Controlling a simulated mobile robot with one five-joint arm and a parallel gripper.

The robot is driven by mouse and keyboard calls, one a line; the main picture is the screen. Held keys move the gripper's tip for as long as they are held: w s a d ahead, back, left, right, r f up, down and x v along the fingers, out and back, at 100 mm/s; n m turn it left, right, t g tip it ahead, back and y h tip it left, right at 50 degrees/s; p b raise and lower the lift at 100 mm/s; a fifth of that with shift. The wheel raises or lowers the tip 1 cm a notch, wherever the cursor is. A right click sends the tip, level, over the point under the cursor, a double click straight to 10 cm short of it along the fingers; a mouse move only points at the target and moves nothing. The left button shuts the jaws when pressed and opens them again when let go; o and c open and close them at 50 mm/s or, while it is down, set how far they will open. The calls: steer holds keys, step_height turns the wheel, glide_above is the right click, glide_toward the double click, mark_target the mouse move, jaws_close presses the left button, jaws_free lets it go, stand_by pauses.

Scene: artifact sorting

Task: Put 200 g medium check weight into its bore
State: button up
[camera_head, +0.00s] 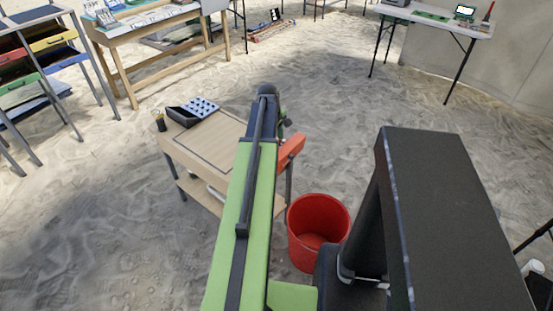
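I cannot pick out the 200 g medium check weight or its bore in this view. A small wooden table (208,146) stands at centre left. On its far side sits a black angled holder (177,113) with rows of small pale items. A small dark cylinder (160,124) stands at the table's left corner; it is too small to identify. My green arm reaches over the table's right edge and hides part of it. My gripper does not show; the arm's far end hides what lies behind it.
A red bucket (318,222) stands on the sand right of the small table. A long workbench (150,26) and a rack of coloured drawers (52,40) are at the upper left. A white table (440,21) stands at the upper right. The sand between is mostly clear.

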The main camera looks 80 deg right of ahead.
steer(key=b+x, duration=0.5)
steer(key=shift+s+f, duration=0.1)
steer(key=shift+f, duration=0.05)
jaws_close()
